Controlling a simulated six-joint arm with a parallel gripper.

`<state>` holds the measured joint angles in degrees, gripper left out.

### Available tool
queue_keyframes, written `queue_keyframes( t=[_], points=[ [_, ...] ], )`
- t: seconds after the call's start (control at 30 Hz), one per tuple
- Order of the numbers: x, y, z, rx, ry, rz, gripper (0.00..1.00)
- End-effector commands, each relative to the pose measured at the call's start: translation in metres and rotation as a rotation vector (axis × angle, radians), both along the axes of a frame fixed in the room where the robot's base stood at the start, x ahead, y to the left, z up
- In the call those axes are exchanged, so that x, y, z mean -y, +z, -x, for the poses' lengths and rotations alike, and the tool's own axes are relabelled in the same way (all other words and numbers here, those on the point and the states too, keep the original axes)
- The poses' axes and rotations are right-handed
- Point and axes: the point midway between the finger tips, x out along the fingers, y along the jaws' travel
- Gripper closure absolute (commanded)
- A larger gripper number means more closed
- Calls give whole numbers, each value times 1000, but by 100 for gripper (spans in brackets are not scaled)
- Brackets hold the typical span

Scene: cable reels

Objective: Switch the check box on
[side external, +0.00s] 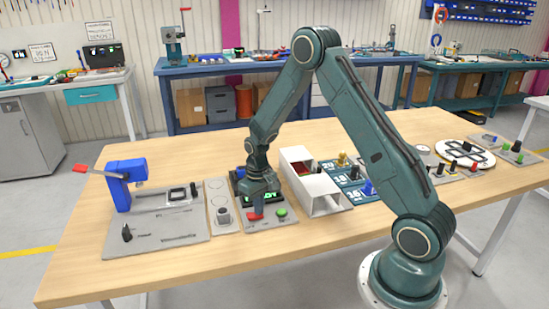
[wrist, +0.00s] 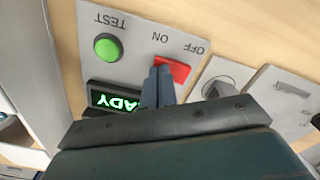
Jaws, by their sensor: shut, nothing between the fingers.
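The check box is a grey panel (side external: 270,222) near the table's front edge; it also shows in the wrist view (wrist: 128,66). It carries a red switch (wrist: 176,70) under the labels ON and OFF, and a round green button (wrist: 108,47) marked TEST. Its display (wrist: 103,97) is lit with green letters, partly hidden by my gripper; "ADY" is readable. My gripper (wrist: 160,72) is shut and empty, its fingertips at the ON-side end of the red switch. I cannot tell whether they touch it. From the side, the gripper (side external: 257,207) stands just above the red switch (side external: 256,216).
A white open-ended box (side external: 325,195) stands close on the right of the check box. On the left are a narrow plate with a round knob (side external: 223,216) and a grey board with a blue press (side external: 125,172). Bare table lies in front.

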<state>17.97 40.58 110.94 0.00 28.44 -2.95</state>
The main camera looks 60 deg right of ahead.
Motion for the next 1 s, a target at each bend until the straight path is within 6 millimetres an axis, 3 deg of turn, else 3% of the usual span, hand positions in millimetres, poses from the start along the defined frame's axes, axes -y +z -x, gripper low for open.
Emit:
queue_keyframes(
  t=[0.27,1.0],
  points=[
    [0,2,0,1,0,0,100],
    [0,68,0,0,0,0,100]
  ],
)
